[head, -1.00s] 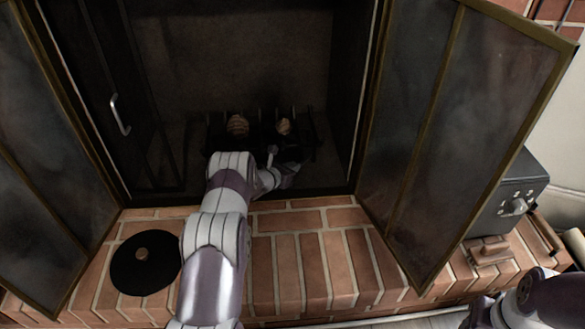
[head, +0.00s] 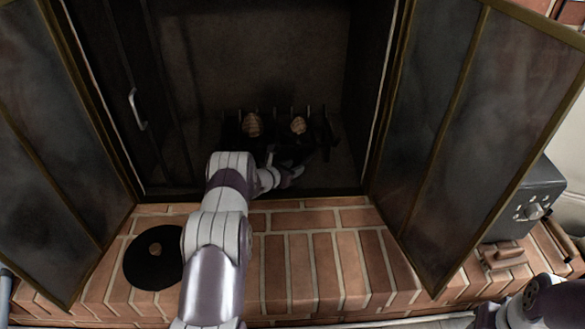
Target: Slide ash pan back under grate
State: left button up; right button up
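The dark grate (head: 320,128) stands inside the firebox with two brownish lumps (head: 252,125) on it. My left arm reaches over the brick hearth into the firebox, and my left gripper (head: 292,174) is low in front of the grate. Its fingertips are lost in the dark, so I cannot tell whether it is open or holding anything. The ash pan cannot be made out in the shadow under and in front of the grate. My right arm shows only at the bottom right; its gripper is out of view.
Glass doors stand open at left (head: 50,150) and right (head: 470,120). A black disc with a knob (head: 140,262) lies on the brick hearth (head: 330,265). A dark box with knobs (head: 520,205) and a brown brush-like block (head: 505,254) are at right.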

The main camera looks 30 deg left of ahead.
pick_arm(q)
jog(key=shift+r, duration=0.1)
jog(key=p+v, duration=0.1)
jog(key=v, duration=0.1)
jog(key=p+v, duration=0.4)
jog(key=shift+s+a+r, duration=0.1)
jog(key=shift+s+r, duration=0.1)
jog(key=shift+r, duration=0.3)
jog(key=v, duration=0.4)
jog(key=shift+s+f, duration=0.2)
jog(key=shift+s, duration=0.05)
jog(key=shift+s+a+r, duration=0.15)
jog(key=shift+s, duration=0.6)
